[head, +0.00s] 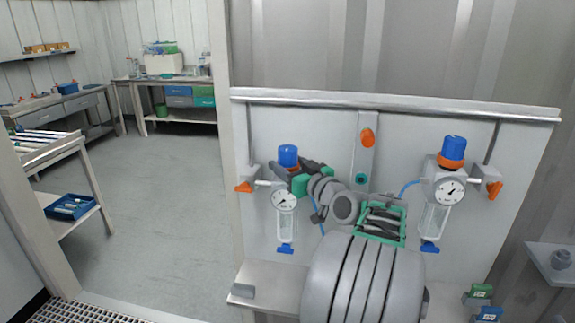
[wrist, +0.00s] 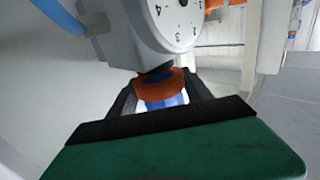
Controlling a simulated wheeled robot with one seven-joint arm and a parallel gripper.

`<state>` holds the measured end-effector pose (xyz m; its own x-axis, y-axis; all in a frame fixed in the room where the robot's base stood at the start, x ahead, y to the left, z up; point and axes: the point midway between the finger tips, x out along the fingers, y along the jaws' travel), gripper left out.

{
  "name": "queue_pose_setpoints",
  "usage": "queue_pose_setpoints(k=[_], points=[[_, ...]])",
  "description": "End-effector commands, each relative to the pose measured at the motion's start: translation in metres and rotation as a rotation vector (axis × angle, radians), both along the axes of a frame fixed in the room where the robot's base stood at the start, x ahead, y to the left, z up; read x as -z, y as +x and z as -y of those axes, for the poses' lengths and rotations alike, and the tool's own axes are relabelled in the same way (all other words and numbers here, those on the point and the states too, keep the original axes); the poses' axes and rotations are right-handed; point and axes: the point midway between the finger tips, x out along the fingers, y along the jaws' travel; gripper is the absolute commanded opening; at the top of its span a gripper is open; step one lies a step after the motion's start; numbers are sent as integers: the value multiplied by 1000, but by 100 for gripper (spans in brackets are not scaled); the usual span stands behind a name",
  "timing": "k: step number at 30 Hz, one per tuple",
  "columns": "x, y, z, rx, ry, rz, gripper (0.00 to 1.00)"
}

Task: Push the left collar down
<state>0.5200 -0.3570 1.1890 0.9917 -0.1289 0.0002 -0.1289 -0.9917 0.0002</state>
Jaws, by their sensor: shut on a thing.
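The left regulator has a blue knob (head: 288,154), a round gauge (head: 284,199) and a clear bowl. My gripper (head: 294,171) reaches it from the right at the height of its collar. In the wrist view, my gripper (wrist: 160,88) has a dark finger on each side of the orange left collar (wrist: 159,86) and is shut on it. The blue knob (wrist: 167,102) shows next to the collar, between the fingers. The regulator body and gauge (wrist: 176,18) appear upside down there. In the head view, the fingers and wrist hide most of the collar.
A right regulator (head: 449,190) has its own blue knob and orange collar (head: 452,160). An orange button (head: 368,137) sits between them on the panel. Orange valve handles flank both regulators. A blue hose (head: 410,186) runs beside the right one. The floor at the left is open.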

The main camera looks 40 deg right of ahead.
Motion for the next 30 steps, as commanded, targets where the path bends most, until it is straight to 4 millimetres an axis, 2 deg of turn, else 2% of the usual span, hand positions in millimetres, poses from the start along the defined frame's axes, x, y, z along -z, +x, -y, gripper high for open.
queue_pose_setpoints(k=[1, 12, 19, 26, 30], points=[[0, 0, 0, 0, 0, 0, 28], [0, 0, 0, 0, 0, 0, 0], [1, 0, 0, 0, 0, 0, 0], [18, 0, 0, -1, -1, -1, 0], [17, 0, 0, -1, 2, -3, 0]])
